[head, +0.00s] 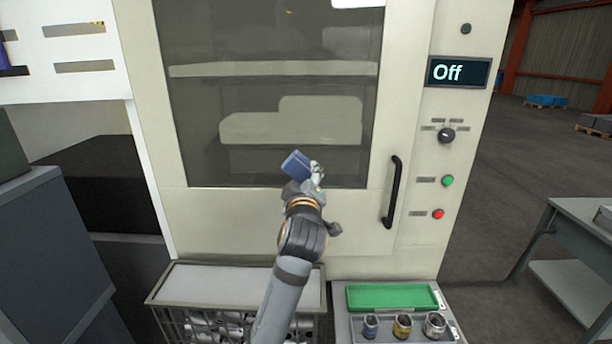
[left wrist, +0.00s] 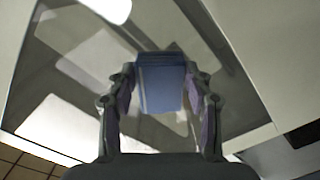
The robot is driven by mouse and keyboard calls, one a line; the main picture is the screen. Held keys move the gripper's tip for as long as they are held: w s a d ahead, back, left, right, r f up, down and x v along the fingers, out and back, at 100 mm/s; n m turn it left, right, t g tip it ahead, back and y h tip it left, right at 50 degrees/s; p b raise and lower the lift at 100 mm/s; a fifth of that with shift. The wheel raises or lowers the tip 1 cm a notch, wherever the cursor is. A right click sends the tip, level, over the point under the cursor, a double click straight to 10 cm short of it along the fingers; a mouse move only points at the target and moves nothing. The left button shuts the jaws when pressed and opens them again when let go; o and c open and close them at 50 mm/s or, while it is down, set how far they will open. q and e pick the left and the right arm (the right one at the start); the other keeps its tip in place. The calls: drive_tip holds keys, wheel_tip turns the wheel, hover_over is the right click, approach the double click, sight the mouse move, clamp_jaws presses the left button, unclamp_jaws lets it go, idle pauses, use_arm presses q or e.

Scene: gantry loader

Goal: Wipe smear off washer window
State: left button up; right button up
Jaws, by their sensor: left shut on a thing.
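The washer window (head: 290,95) is a dark glass pane in the cream washer door, and it also fills much of the left wrist view (left wrist: 60,75). My left gripper (head: 303,172) is in front of the window's lower edge. It is shut on a blue block-shaped wiper (head: 296,163), which shows between the two fingers in the left wrist view (left wrist: 162,85). I cannot tell whether the wiper touches the glass. Pale reflections show on the pane, and I cannot make out a smear among them. My right gripper is not in view.
A black door handle (head: 392,192) stands out right of the window. A panel with an "Off" display (head: 459,73), knob and buttons is farther right. Below are a wire basket (head: 165,283) and a green tray (head: 393,297) beside several small cups. A grey table (head: 585,230) is at right.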

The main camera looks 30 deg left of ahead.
use_arm(q)
drive_tip(key=shift+v, duration=1)
drive_tip(key=shift+s+d, duration=0.35)
drive_tip(key=shift+s, duration=0.2)
drive_tip(key=shift+w+a, duration=0.1)
drive_tip(key=shift+a, duration=0.05)
